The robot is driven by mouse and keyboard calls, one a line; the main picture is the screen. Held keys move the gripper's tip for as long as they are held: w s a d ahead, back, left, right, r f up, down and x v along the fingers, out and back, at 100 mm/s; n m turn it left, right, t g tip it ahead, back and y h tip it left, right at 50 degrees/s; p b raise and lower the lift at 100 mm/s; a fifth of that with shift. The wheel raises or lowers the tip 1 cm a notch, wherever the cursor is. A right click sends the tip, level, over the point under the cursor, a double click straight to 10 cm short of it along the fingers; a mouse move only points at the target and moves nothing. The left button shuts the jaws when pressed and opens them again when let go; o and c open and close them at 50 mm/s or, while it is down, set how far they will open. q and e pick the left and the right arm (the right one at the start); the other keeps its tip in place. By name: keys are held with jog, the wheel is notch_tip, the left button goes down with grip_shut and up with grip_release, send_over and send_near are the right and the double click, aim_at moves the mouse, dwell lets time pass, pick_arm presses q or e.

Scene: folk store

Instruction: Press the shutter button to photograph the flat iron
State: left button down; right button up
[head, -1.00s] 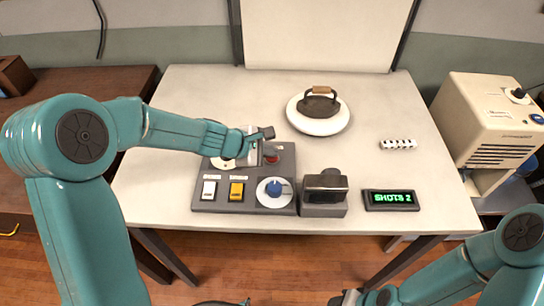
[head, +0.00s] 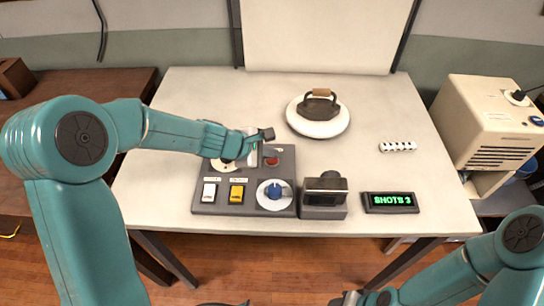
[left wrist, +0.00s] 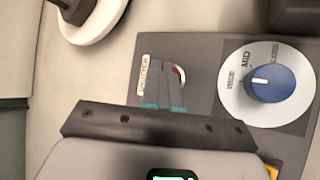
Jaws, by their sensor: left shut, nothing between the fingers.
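The flat iron (head: 318,103), dark with a brown handle, sits on a white round stand (head: 318,125) at the back of the table. The red shutter button (head: 271,162) is on the grey control panel (head: 245,206). My left gripper (head: 268,136) is shut and empty, just above and behind the button. In the left wrist view its fingertips (left wrist: 163,66) partly hide the red button (left wrist: 181,75), beside the shutter label (left wrist: 145,75). The dark camera (head: 325,190) stands right of the panel. The display (head: 390,202) reads SHOTS 3. My right gripper (head: 345,299) is cut off at the bottom edge.
The panel also has a white switch (head: 209,191), a yellow switch (head: 237,192) and a blue dial (head: 274,190). A striped black-and-white piece (head: 397,146) lies at the right. A beige machine (head: 490,125) stands beyond the table's right edge. The middle of the table is clear.

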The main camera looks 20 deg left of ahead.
aim_at(269, 162)
pick_arm(q)
jog(key=shift+r, duration=0.4)
notch_tip(269, 162, up, 5)
jog(key=p, duration=0.5)
jog(key=shift+r, duration=0.1)
jog(key=shift+s, duration=0.1)
dwell(0.6)
